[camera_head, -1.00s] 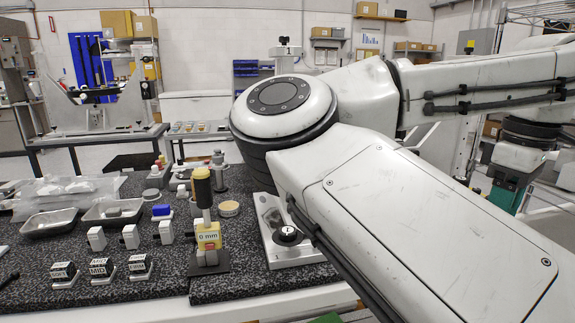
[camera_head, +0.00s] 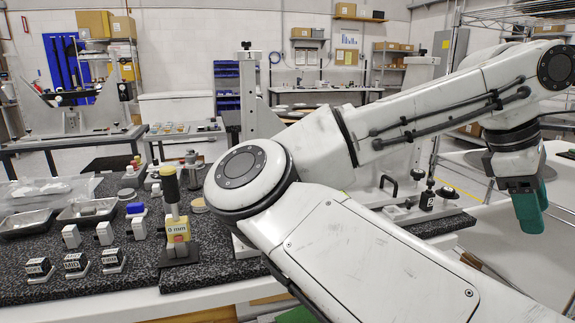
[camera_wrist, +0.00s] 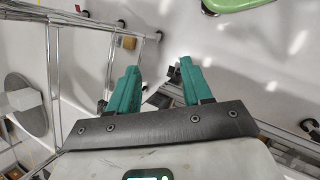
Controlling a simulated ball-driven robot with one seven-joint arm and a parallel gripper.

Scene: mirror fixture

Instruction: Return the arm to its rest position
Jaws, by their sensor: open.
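My arm crosses the right half of the head view, with its elbow joint in front of the dark granite table. My gripper (camera_head: 531,208) hangs at the far right, pointing down beside the table's right edge, with teal fingers. In the wrist view the two teal fingers of my gripper (camera_wrist: 155,85) stand apart with a gap between them. Nothing is between the fingers, and the pale floor shows beyond them. The gripper touches nothing that I can see.
The granite table (camera_head: 120,275) holds a yellow 0 mm fixture (camera_head: 177,230), metal trays (camera_head: 27,223) and several small labelled blocks. A dark knobbed fixture (camera_head: 428,197) stands near its right end. A metal rack frame (camera_wrist: 52,75) and a green seat-like object (camera_wrist: 235,4) show in the wrist view.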

